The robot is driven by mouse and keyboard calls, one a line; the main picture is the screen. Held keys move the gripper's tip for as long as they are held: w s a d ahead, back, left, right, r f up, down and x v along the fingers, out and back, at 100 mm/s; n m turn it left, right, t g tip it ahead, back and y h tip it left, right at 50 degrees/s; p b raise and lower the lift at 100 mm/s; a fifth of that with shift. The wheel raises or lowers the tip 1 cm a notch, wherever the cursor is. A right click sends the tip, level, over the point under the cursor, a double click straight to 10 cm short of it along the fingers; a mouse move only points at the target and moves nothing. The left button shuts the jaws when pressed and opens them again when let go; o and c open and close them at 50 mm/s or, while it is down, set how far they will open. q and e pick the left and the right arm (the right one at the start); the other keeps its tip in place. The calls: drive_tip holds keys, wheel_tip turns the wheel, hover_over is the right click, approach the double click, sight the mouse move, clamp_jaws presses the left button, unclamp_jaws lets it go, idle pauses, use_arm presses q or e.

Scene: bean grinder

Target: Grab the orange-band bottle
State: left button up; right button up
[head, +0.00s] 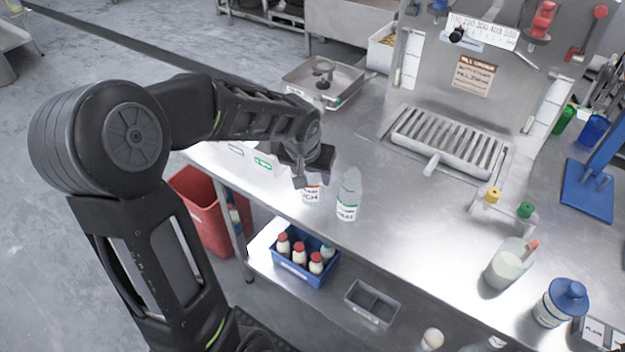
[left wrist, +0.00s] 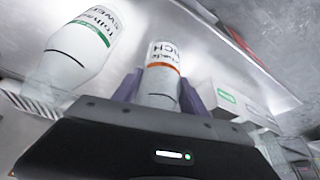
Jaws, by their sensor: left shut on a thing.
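The orange-band bottle (head: 312,192) is white with dark lettering and stands near the front edge of the steel bench (head: 400,210). My left gripper (head: 311,178) is shut on it from above and hides its upper part in the head view. In the left wrist view, the bottle (left wrist: 163,72) with its orange stripe sits between the two purple-grey fingers (left wrist: 160,92). A green-band bottle (head: 348,197) stands just to its right, apart from the gripper. It also shows at the left of the wrist view (left wrist: 85,45). My right gripper is not in view.
White boxes with green labels (head: 262,162) are left of the held bottle. A metal tray (head: 300,78) lies behind. A drip grate (head: 450,142) and a beaker (head: 508,264) are to the right. A blue crate of bottles (head: 290,268) sits on the lower shelf.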

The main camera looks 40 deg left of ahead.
use_arm(q)
drive_tip(key=c, duration=0.6)
drive_tip(key=shift+o, duration=0.2)
drive_tip(key=shift+r, duration=0.15)
wheel_tip(320, 180, up, 10)
drive_tip(key=shift+f, duration=0.1)
idle(0.4)
